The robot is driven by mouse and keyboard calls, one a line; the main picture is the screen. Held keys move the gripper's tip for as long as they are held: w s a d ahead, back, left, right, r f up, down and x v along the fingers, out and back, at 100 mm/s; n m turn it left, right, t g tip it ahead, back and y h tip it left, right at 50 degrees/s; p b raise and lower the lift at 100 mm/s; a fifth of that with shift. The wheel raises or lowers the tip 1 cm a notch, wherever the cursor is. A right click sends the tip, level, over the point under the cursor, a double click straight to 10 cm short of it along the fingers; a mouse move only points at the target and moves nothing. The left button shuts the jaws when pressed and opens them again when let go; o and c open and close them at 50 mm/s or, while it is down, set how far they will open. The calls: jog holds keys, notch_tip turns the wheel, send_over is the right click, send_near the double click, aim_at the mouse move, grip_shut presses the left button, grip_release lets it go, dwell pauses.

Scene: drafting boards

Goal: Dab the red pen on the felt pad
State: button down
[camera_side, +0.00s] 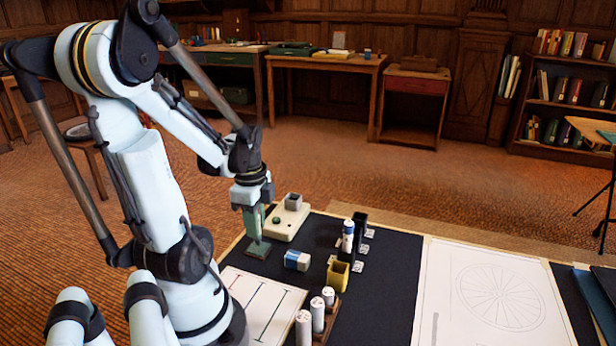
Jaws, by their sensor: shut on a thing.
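My gripper (254,206) points down over the left part of the dark board, its jaws closed on the top of a green upright piece (254,226). This piece ends in a flat dark green foot (258,249) low over or on the board; I cannot tell whether it touches. I cannot make out a red pen in the jaws. White cylinders with reddish marks on their tops (304,328) stand at the front in a wooden rack. I cannot tell which thing is the felt pad; the flat green foot may be it.
A pale box with a grey cup (287,222) stands behind the gripper. A blue and white block (297,260), a yellow cup (338,273) and a blue-white cylinder (347,236) by black holders stand to the right. A wheel drawing (500,295) lies further right.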

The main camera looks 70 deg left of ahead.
jog(key=shift+f, duration=0.35)
dwell(0.4)
jog(key=shift+r, duration=0.1)
dwell(0.7)
jog(key=shift+r, duration=0.5)
jog(key=shift+f, duration=0.65)
dwell(1.6)
jog(key=shift+r, duration=3.5)
